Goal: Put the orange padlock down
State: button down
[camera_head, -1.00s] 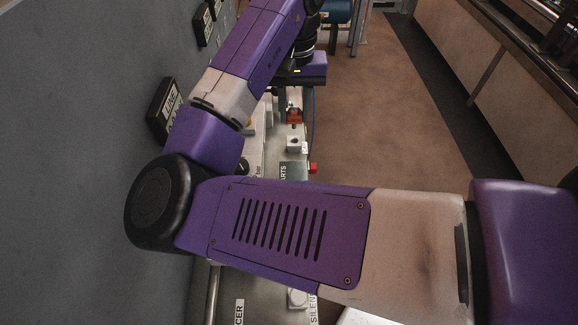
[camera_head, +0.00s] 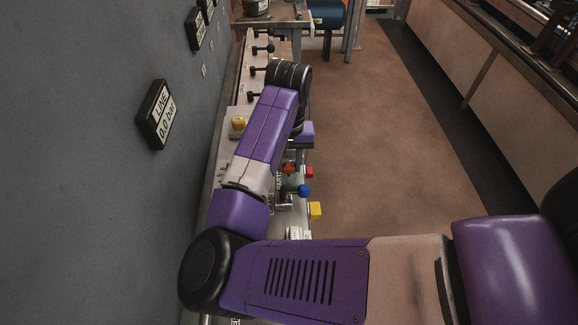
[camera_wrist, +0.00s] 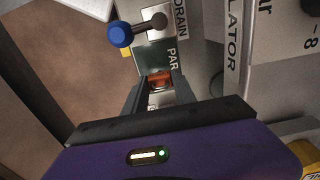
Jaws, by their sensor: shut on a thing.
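The orange padlock (camera_wrist: 160,79) is between the two dark fingers of my gripper (camera_wrist: 161,90) in the wrist view. The gripper is shut on it. Only the padlock's orange part and a pale patch below it show; the fingers hide its sides. In the head view a small orange patch of the padlock (camera_head: 289,169) shows beside my gripper, by the green PARTS plate (camera_head: 278,184). In the wrist view the plate (camera_wrist: 155,57) lies just beyond the padlock. I cannot tell whether the padlock touches it.
A blue-knobbed lever (camera_head: 304,191) stands close by; it also shows in the wrist view (camera_wrist: 121,34) near the DRAIN label. The grey wall (camera_head: 90,200) bounds the left; floor is clear right.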

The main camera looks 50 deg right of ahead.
aim_at(289, 161)
jog(key=shift+f, duration=0.8)
jog(key=c, duration=1)
grip_release()
jog(key=shift+f, duration=0.1)
notch_tip(289, 161, up, 12)
jog(key=shift+r+p, duration=0.15)
jog(key=shift+p, duration=0.2)
